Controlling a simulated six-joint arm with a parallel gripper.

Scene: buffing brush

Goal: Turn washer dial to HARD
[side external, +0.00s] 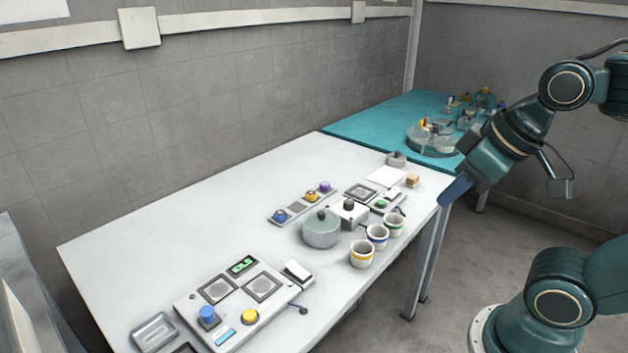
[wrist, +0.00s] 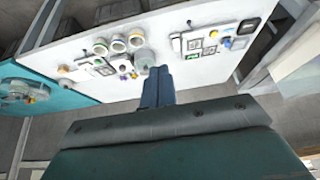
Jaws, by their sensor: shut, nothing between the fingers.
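A small white box (side external: 354,218) with a dark round knob (side external: 349,205) on top, which looks like the washer dial, stands mid-table. Its markings and the knob's setting are too small to read. A grey-green lidded round tub (side external: 322,229) stands just left of it; the tub also shows in the wrist view (wrist: 146,59). My gripper (side external: 443,203) is shut and empty, with blue fingers. It hangs near the table's right edge, to the right of the knob and apart from it. The shut fingers show in the wrist view (wrist: 158,72).
Several striped cups, one yellow-banded (side external: 361,255), line the front edge by the tub. A control panel (side external: 245,296) with blue and yellow knobs lies front left. A small strip (side external: 300,205) with coloured knobs lies behind. A teal table (side external: 375,125) with glassware stands at the back.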

